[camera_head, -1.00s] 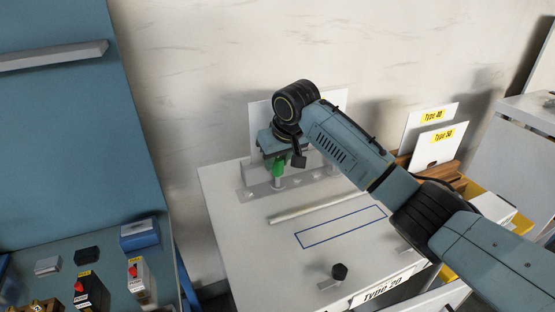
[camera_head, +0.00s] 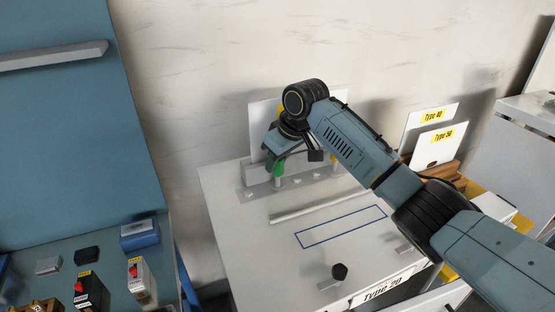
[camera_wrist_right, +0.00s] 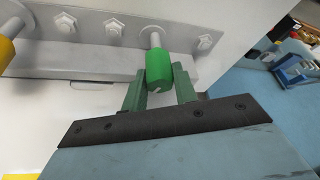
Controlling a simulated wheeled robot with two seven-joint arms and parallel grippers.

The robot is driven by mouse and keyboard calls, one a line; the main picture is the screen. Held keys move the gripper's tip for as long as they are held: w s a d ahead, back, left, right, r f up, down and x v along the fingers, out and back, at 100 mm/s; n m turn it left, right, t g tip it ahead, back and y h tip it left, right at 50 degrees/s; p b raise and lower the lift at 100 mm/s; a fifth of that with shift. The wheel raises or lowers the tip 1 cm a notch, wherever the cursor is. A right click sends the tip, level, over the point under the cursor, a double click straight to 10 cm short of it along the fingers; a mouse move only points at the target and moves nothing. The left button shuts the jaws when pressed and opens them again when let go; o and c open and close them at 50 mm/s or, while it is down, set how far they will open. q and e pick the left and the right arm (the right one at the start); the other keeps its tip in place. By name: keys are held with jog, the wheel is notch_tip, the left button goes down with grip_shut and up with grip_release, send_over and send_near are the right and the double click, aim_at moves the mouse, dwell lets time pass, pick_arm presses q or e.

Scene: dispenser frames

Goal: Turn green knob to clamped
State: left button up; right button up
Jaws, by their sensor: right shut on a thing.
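The green knob (camera_head: 280,166) stands on a grey metal bracket (camera_head: 251,192) at the back left of the white table. In the right wrist view the green knob (camera_wrist_right: 158,70) sits on a light metal post, between the two green fingers. My right gripper (camera_head: 279,163) reaches down to it from above, and its fingers (camera_wrist_right: 160,85) are shut on the knob. The gripper body hides part of the knob in the head view. My left gripper is not in view.
A yellow knob (camera_wrist_right: 8,52) is at the left of the wrist view on the same bracket, with several bolts between. A white rod (camera_head: 318,208) and blue outlined rectangle (camera_head: 340,226) lie in front.

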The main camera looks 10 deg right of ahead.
jog(key=o, duration=1)
jog(key=shift+r, duration=0.1)
jog(key=b+v, duration=0.2)
jog(key=v, duration=1.1)
jog(key=shift+d+r, duration=0.1)
jog(key=shift+r, duration=0.05)
jog(key=shift+s, duration=0.1)
